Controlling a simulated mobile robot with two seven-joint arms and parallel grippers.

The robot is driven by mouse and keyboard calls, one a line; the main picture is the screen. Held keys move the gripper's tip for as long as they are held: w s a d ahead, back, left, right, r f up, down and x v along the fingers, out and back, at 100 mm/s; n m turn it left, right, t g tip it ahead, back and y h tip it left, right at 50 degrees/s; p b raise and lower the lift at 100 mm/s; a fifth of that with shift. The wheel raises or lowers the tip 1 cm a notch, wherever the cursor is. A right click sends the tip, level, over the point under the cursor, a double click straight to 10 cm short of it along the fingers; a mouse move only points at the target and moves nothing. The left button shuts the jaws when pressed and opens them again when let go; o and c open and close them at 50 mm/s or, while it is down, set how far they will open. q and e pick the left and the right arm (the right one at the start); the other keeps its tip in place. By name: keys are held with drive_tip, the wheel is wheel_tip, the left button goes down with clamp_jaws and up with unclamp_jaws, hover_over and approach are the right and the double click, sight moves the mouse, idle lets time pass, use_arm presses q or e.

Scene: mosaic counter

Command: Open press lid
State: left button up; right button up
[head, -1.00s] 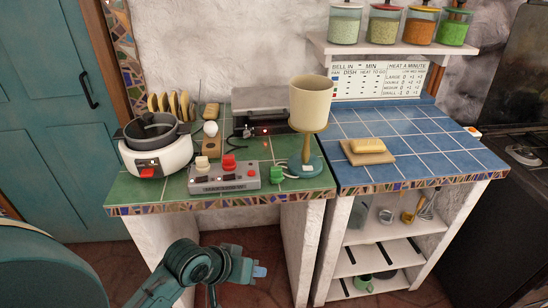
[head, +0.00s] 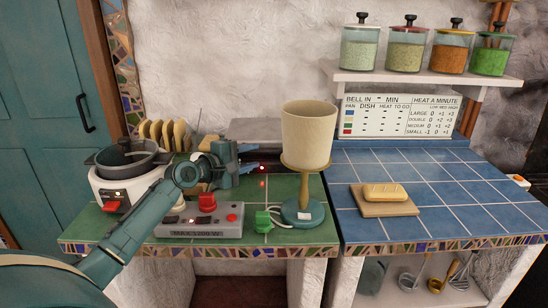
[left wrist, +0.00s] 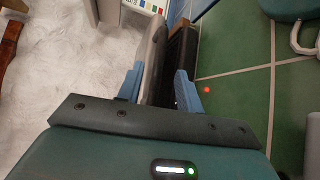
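The press (head: 262,130) stands at the back of the green-tiled counter against the wall, a low grey body mostly hidden behind my left arm and the beige lamp. My left gripper (head: 252,157) reaches over the counter to its front left, fingers pointing right. In the left wrist view, the two blue fingers (left wrist: 158,88) are spread apart, with the press's pale grey and dark parts (left wrist: 176,62) seen between and beyond them. I cannot tell whether the fingers touch it or whether the lid is raised. My right gripper is out of view.
A beige-shaded lamp (head: 308,135) stands close right of the gripper. A control box (head: 200,222) with red buttons is below the arm, and a white cooker (head: 115,192) is at left. The blue-tiled counter holds a board (head: 386,207) with a yellow block.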

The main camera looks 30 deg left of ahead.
sight(265, 152)
use_arm(q)
drive_tip(key=x, duration=0.6)
drive_tip(key=shift+w+d, duration=0.15)
drive_tip(key=shift+w, duration=0.05)
clamp_jaws()
idle(0.5)
